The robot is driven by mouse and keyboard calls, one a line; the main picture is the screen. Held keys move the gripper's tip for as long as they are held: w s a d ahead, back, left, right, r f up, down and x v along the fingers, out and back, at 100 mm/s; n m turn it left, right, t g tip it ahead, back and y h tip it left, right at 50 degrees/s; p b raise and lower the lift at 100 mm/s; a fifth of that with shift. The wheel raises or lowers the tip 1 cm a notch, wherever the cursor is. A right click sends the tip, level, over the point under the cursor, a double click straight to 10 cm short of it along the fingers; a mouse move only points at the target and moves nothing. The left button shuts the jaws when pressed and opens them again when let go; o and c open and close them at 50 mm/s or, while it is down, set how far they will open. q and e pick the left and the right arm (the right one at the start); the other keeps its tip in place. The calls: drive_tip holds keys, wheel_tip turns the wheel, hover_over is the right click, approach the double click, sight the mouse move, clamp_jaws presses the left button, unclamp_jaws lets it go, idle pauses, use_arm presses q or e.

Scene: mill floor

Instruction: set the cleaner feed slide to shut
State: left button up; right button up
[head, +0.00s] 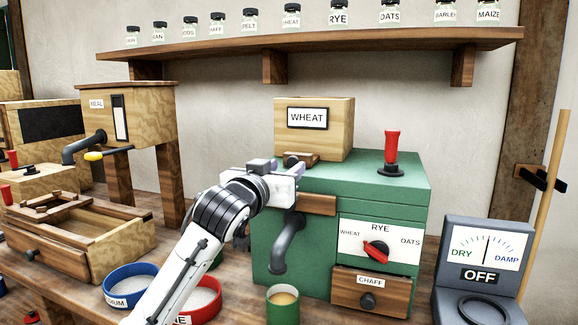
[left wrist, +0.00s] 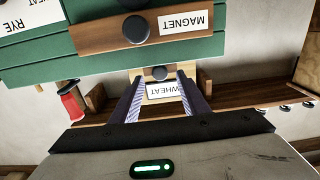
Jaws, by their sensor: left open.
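The green cleaner (head: 405,190) stands on the bench with a wooden WHEAT hopper (head: 340,140) on top. A small wooden slide with a dark knob, likely the feed slide (head: 313,157), projects at the hopper's foot. My left gripper (head: 294,170) is at the front of the cleaner's top, just before the slide, and partly hides it. In the left wrist view the open, empty jaws (left wrist: 160,78) point at the slide's dark knob (left wrist: 160,72), which shows between the fingertips; contact cannot be told. How far the slide is pushed in is unclear. My right gripper is not in view.
The MAGNET drawer (left wrist: 165,27) lies just below the slide on the cleaner's front. A red-handled lever (head: 391,148) stands on top at the right. Below are a spout (head: 289,243), a grain dial (head: 377,250), a CHAFF drawer (head: 370,294) and a green cup (head: 282,308).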

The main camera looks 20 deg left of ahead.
sight(292, 163)
use_arm(q)
drive_tip(key=shift+w, duration=1.55)
clamp_jaws()
